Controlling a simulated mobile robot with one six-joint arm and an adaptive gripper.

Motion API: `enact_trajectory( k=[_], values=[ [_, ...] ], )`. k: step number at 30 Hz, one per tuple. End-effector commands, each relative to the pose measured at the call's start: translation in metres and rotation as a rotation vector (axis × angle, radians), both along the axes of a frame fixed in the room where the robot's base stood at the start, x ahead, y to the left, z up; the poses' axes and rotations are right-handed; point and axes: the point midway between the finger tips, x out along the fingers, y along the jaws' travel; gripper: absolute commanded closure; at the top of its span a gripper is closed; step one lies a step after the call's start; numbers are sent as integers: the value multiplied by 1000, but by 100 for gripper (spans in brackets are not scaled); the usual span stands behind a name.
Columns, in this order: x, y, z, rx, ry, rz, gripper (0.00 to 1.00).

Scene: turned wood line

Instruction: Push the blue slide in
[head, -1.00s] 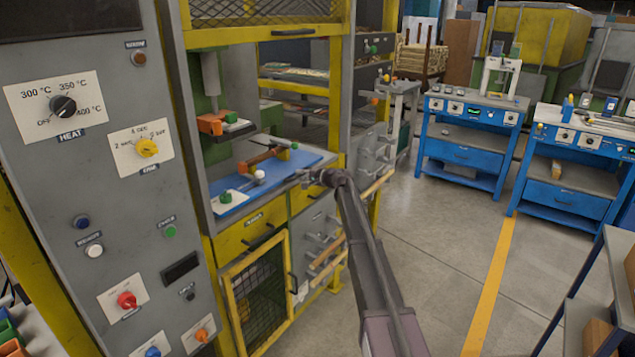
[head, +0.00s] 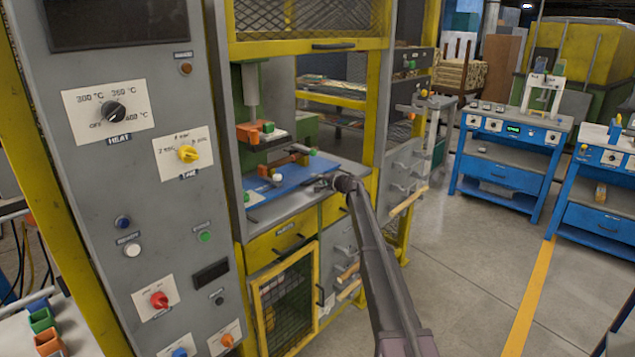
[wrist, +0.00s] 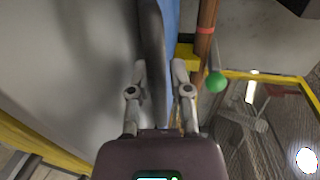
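The blue slide (head: 292,184) is a flat blue plate on the grey bed of the yellow-framed press. Orange parts and a white knob (head: 277,178) sit on or over it. My gripper (head: 324,183) is at the slide's near right edge in the head view. In the wrist view the slide's blue edge (wrist: 173,35) runs down beside a dark grey bar (wrist: 154,50). My gripper (wrist: 158,76) has its two fingers apart, on either side of the bar and the blue edge. Whether a finger touches them I cannot tell.
A grey control panel (head: 190,280) with knobs and buttons stands at the left. A wooden rod (wrist: 205,35) with a green ball (wrist: 216,82) is right of my fingers in the wrist view. A yellow drawer (head: 270,247) is below the bed. Blue workbenches (head: 505,170) stand right; the floor between is open.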

Motion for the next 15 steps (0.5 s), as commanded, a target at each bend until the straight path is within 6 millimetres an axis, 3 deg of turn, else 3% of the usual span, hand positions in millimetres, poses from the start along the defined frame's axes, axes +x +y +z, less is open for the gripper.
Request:
enact_trajectory(
  k=[2,15],
  values=[
    [1,0,0,-1,1,1,46],
    [-2,-2,0,-3,1,1,46]
  ],
)
